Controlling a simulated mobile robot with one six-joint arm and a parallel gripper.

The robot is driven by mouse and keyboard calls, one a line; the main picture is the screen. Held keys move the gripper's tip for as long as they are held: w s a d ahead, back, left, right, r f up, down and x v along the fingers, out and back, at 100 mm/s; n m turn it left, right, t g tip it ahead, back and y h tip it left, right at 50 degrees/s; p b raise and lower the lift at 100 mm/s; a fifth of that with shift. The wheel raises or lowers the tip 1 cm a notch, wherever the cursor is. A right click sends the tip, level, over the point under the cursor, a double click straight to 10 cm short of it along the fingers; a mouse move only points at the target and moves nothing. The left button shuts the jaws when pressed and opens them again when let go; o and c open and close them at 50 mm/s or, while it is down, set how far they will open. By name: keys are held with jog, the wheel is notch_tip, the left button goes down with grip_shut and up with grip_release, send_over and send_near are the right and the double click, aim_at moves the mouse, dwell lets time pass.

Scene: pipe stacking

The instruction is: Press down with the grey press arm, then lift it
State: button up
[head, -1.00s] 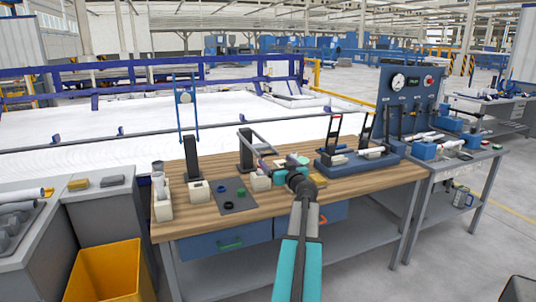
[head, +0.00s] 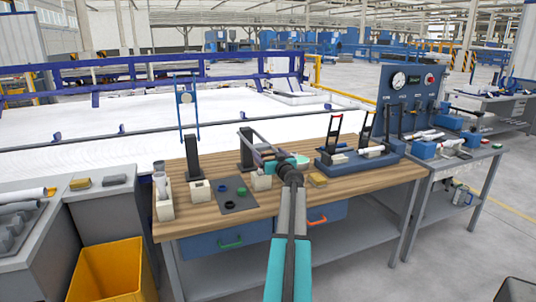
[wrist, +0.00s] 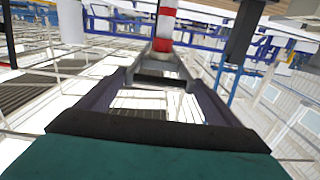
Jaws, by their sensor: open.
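The grey press arm (head: 259,137) reaches from the top of a dark post (head: 246,151) toward the front right, sloping down. My gripper (head: 267,154) is at its free end, above the wooden bench; at this size I cannot tell whether they touch. In the wrist view my gripper (wrist: 161,76) is open, its two dark fingers spread apart. A bar with red and white bands (wrist: 165,28) shows beyond and between the fingers, with a grey part below it. Nothing is visibly clamped. A white block (head: 261,181) stands below my gripper.
A grey mat (head: 234,203) with dark and green rings lies to the left. A second dark post (head: 192,158) and a white holder (head: 165,207) stand further left. A blue fixture (head: 350,165) stands at right.

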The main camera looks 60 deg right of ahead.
jog(key=shift+w+d, duration=0.15)
jog(key=shift+w, duration=0.1)
